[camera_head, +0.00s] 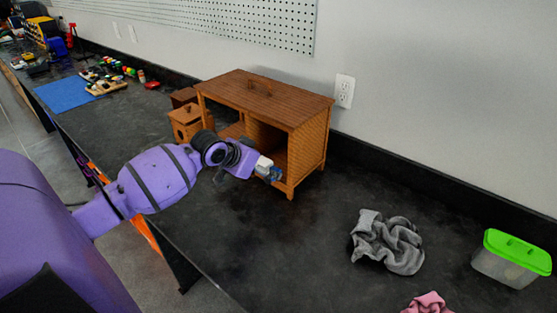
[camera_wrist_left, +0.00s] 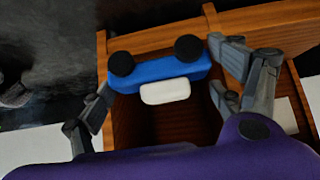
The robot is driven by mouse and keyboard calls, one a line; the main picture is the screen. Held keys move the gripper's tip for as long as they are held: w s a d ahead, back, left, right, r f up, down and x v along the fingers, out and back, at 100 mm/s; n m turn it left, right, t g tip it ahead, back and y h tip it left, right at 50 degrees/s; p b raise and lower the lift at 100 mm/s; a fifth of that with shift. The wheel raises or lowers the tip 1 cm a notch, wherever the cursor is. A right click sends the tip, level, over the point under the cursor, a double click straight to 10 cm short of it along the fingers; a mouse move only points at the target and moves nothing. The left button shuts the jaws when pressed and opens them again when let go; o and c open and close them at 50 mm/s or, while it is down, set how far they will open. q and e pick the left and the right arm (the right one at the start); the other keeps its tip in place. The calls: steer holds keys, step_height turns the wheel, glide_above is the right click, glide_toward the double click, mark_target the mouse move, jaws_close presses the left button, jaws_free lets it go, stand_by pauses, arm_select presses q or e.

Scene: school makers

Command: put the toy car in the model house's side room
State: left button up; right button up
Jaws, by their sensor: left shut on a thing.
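The toy car (camera_wrist_left: 155,72) is blue with dark wheels and a white block, seen close up in the left wrist view. My left gripper (camera_wrist_left: 165,78) is shut on it, one finger at each end. In the head view the car (camera_head: 275,174) and the left gripper (camera_head: 266,168) are at the open front of the model house (camera_head: 270,90). The brown wooden house has a flat roof with a handle and an open room at its right end. The wrist view shows the car overlapping the house's wooden walls and dark opening. Contact with the house cannot be told. My right gripper is out of view.
Small wooden boxes (camera_head: 187,122) stand left of the house, partly behind my arm. A grey cloth (camera_head: 387,242), a pink cloth (camera_head: 428,304) and a green-lidded container (camera_head: 512,259) lie to the right. The dark counter (camera_head: 310,225) before the house is clear. A wall stands behind.

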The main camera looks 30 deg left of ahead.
arm_select(q)
steer(key=w, duration=0.4)
steer(key=shift+w+d, duration=0.15)
steer(key=shift+w, duration=0.1)
steer(key=w, duration=0.3)
steer(key=shift+d+f, duration=0.2)
steer(key=shift+f, duration=0.5)
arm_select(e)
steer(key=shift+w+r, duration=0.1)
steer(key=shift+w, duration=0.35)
arm_select(q)
steer(key=shift+f, duration=0.1)
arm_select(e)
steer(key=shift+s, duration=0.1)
